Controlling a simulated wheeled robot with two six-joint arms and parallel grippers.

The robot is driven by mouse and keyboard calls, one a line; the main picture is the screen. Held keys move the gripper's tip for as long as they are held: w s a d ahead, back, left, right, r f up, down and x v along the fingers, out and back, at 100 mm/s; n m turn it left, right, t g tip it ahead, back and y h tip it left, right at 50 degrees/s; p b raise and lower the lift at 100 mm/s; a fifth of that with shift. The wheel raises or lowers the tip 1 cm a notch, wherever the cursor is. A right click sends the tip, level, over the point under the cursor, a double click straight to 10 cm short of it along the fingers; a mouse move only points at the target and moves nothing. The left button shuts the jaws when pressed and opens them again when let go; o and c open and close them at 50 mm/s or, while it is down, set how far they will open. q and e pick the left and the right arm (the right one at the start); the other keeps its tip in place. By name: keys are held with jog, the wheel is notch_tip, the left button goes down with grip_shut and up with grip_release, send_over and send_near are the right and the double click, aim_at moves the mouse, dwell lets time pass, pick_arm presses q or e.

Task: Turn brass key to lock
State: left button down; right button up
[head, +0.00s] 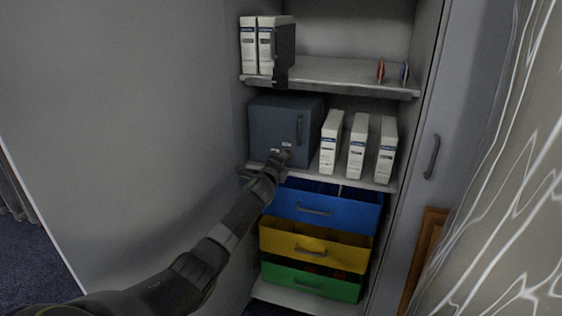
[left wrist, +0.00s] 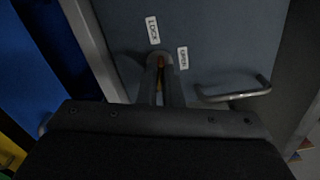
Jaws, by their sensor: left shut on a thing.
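A dark blue-grey metal box (head: 270,120) with a closed front door stands on the middle shelf. Its door also fills much of the left wrist view (left wrist: 215,25). A small white LOCK label (left wrist: 152,30) and an OPEN label (left wrist: 183,57) sit around the keyhole area. My left gripper (head: 284,158) is at the lower part of the door. In the left wrist view its fingers (left wrist: 161,82) are shut on the brass key (left wrist: 160,64), of which only a thin part shows between them. The key's exact angle is hard to tell. My right gripper is not in view.
White binders (head: 357,147) stand right of the box. Blue (head: 330,208), yellow (head: 290,239) and green (head: 285,276) bins lie below.

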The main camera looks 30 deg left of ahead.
pick_arm(q)
jog(key=n, duration=0.3)
jog(key=shift+f+b, duration=0.15)
jog(key=shift+b, duration=0.15)
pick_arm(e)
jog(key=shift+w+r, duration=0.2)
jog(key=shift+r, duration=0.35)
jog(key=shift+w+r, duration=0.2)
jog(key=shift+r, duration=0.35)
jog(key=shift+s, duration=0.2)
pick_arm(q)
jog(key=c, duration=1.6)
grip_release()
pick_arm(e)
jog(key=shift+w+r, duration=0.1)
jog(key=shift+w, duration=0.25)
pick_arm(q)
jog(key=shift+s, duration=0.1)
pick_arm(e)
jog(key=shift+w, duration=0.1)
